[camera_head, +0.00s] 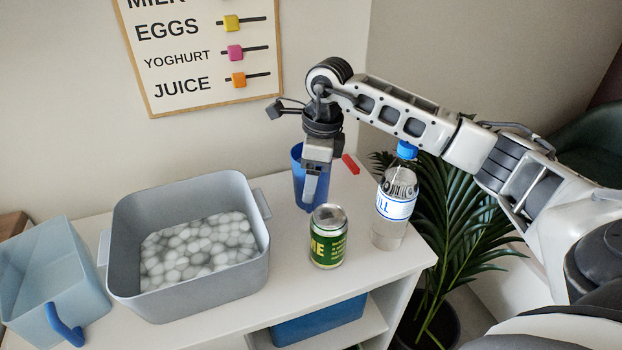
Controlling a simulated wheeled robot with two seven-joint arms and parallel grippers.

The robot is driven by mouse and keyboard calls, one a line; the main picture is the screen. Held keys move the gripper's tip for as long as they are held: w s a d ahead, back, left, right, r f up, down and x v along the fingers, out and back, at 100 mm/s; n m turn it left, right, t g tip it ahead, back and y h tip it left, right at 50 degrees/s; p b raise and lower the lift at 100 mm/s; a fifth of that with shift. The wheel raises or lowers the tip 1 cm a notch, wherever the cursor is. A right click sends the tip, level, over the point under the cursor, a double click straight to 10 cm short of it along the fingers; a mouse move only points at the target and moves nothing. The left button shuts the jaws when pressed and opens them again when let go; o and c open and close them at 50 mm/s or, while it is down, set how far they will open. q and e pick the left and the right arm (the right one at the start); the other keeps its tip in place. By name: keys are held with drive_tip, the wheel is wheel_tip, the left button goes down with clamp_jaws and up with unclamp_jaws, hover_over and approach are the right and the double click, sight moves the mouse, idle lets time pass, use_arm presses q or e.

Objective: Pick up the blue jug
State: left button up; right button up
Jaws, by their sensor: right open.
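The blue jug (298,172) stands upright on the white table at the back, behind the can. My right gripper (315,190) points down at it and covers much of its front and rim. The right gripper is open; I cannot tell whether a finger is inside the jug or in front of it, or whether they touch. My left gripper is not in view.
A green can (328,238) stands just in front of the jug, and a water bottle (393,208) stands to the right. A grey tub (188,306) of pale balls is left. A light blue container (30,265) is far left. A small red piece (350,164) shows behind.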

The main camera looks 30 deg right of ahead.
clamp_jaws()
